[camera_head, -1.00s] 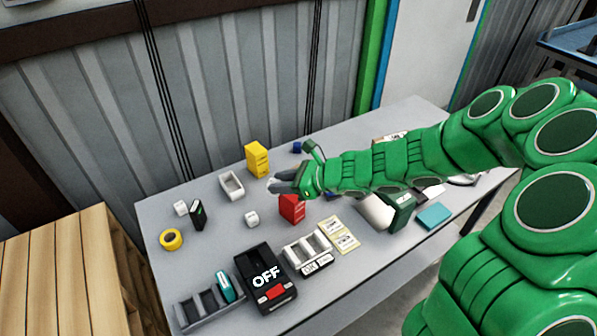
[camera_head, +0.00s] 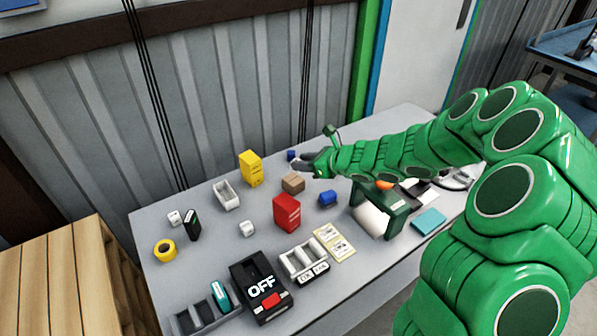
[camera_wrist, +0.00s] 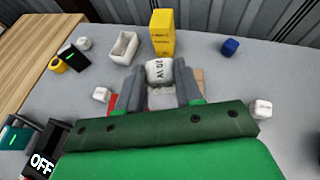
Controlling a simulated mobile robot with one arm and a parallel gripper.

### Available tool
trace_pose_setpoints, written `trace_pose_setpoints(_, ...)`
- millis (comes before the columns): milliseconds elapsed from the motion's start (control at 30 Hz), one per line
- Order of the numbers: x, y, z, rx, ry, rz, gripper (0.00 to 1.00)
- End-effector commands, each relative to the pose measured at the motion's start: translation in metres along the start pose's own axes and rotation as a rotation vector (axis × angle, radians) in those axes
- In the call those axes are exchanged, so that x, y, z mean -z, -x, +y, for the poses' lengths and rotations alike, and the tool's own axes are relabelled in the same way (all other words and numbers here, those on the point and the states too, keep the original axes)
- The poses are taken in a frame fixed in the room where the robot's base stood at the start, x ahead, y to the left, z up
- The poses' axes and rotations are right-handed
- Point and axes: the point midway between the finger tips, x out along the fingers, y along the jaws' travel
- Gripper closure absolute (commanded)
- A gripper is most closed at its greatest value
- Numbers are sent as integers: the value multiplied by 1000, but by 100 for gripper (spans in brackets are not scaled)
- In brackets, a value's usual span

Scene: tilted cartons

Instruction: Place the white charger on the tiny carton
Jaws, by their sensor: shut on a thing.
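The white charger (camera_wrist: 159,72), with "70 W" lettering, is held between the two grey fingers of my gripper (camera_wrist: 158,88) in the wrist view. In the head view my gripper (camera_head: 303,167) is just above and behind the tiny brown carton (camera_head: 293,183), and only a small white bit of the charger shows. The carton sits on the table behind the red box; a tan part of it shows beside the right finger in the wrist view (camera_wrist: 199,77). Whether the charger touches the carton cannot be told.
A yellow box (camera_head: 250,168) and white tray (camera_head: 227,195) stand left of the carton. The red box (camera_head: 287,212) is in front and a blue item (camera_head: 328,198) to the right. Other small white blocks (camera_head: 247,229) lie on the table. A green-framed roll holder (camera_head: 385,207) stands right.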

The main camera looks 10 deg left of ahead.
Motion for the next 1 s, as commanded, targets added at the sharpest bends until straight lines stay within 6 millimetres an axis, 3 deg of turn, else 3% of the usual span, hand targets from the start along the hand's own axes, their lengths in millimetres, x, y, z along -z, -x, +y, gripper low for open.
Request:
trace_pose_setpoints(600,29,-60,-40,-2,-2,1,96)
trace_pose_setpoints(1000,39,-75,-49,-2,-1,2,96)
